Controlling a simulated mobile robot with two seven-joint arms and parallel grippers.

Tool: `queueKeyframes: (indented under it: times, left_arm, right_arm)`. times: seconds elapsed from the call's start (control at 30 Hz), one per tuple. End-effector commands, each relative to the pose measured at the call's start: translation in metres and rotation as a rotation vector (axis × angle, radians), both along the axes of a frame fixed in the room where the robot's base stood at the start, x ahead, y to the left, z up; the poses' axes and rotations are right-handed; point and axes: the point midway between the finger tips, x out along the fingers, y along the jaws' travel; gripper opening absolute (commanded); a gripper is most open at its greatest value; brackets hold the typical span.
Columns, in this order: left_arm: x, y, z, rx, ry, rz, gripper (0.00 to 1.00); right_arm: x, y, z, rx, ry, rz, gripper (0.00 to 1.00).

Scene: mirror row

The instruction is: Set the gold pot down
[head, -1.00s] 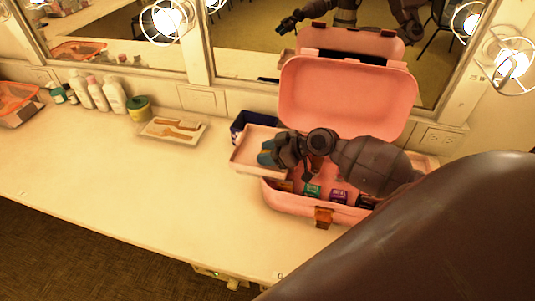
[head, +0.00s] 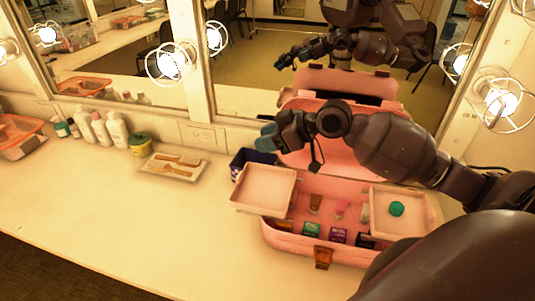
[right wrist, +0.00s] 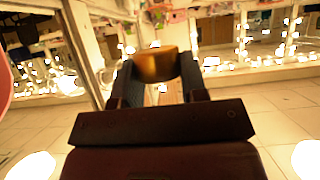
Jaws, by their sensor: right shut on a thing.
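The gold pot (right wrist: 157,65) shows in the right wrist view, pinched between the two dark fingers of my right gripper (right wrist: 160,88). In the head view, my right gripper (head: 268,137) is raised over the back of the left tray and the blue box; the pot itself cannot be made out there. The open pink case (head: 290,243) stands on the counter with its lid up behind my arm. Its left tray (head: 264,188) is empty. Its right tray (head: 419,222) holds a green round pot (head: 397,208). My left gripper is not in view.
Several small boxes and bottles lie in the case's bottom, including a purple box (head: 338,235). A dark blue box (head: 240,164) stands behind the left tray. The front-left counter is clear.

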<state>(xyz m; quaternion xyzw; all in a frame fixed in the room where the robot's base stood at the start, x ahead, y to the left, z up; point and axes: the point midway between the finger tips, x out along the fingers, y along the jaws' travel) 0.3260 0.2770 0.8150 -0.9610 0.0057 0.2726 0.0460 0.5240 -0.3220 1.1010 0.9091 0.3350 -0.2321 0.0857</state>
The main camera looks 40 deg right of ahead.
Motion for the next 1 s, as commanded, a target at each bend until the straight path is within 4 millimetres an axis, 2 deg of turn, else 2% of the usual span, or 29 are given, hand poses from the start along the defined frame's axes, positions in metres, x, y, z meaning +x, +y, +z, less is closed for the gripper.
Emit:
queueKeyframes:
  times: [0.13,0.37,0.53,0.6,1.0]
  left_arm:
    - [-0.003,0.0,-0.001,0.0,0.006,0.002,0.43]
    - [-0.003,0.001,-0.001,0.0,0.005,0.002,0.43]
    - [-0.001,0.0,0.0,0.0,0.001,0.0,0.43]
    - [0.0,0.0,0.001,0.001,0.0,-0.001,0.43]
    - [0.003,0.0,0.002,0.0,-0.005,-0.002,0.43]
  right_arm:
    - [0.0,0.0,0.011,-0.001,-0.001,0.0,0.17]
    - [-0.001,0.0,0.014,0.0,0.0,-0.006,0.17]
    - [0.004,-0.017,0.001,0.004,0.002,-0.101,0.17]
    - [0.006,-0.017,-0.005,0.004,0.001,-0.143,0.17]
    - [0.004,0.011,-0.038,0.009,0.001,-0.392,0.17]
